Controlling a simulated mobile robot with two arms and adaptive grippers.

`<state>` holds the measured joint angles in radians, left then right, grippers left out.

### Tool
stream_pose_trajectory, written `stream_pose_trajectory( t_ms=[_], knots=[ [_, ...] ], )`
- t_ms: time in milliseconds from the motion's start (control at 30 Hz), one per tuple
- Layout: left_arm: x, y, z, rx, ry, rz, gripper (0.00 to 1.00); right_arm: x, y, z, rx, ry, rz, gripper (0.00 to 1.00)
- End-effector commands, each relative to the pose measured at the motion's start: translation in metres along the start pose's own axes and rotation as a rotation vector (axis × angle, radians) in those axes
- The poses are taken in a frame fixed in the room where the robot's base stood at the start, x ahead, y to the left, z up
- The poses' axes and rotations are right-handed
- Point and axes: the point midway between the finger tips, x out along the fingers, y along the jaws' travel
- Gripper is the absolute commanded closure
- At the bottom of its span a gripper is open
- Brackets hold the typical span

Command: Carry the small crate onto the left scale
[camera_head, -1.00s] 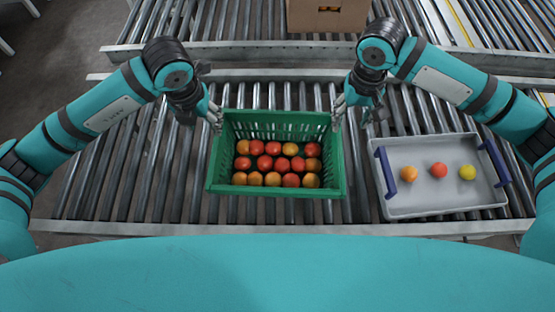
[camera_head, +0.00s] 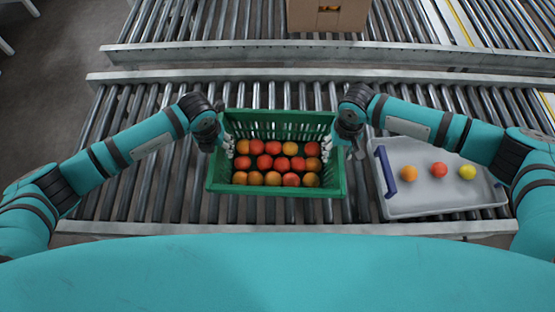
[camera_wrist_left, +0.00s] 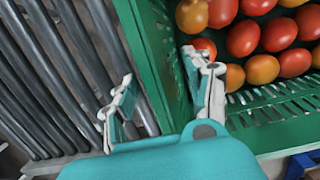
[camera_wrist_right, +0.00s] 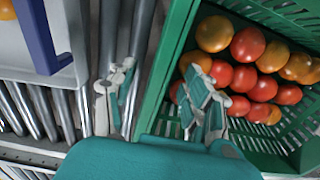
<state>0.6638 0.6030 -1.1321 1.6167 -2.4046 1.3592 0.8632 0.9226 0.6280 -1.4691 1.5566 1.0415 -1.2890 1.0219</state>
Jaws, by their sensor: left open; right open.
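The small crate (camera_head: 276,190) is green with slotted walls and holds several red and orange tomatoes. It stands on the roller conveyor in the middle of the head view. My left gripper (camera_head: 226,147) is open at the crate's left wall. In the left wrist view its fingers (camera_wrist_left: 160,95) straddle that wall (camera_wrist_left: 150,50), one outside and one inside. My right gripper (camera_head: 336,145) is open at the right wall. In the right wrist view its fingers (camera_wrist_right: 158,105) straddle that wall (camera_wrist_right: 165,60). No scale can be made out.
A grey tray (camera_head: 440,209) with blue handles and three loose tomatoes stands close right of the crate. A cardboard box (camera_head: 328,18) is on the far conveyor. Metal rails (camera_head: 320,74) edge the conveyors. Bare rollers (camera_head: 140,195) lie left of the crate.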

Motion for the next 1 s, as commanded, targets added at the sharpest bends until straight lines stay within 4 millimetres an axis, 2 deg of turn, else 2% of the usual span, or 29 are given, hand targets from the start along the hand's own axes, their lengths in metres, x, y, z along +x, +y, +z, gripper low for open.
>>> stream_pose_trajectory(
  t_ms=[300, 700, 1000],
  knots=[
    [0.0021, -0.0002, -0.0002, 0.001, 0.000, 0.000, 0.49, 0.0019, -0.0002, -0.0001, 0.000, 0.000, -0.001, 0.50],
    [0.0017, 0.0001, -0.0001, 0.001, 0.000, 0.000, 1.00, 0.0016, 0.0000, -0.0001, 0.000, 0.000, 0.000, 1.00],
    [0.0017, 0.0006, 0.0000, 0.002, 0.000, 0.002, 1.00, 0.0015, 0.0006, -0.0003, 0.000, 0.000, 0.001, 1.00]
  ],
)
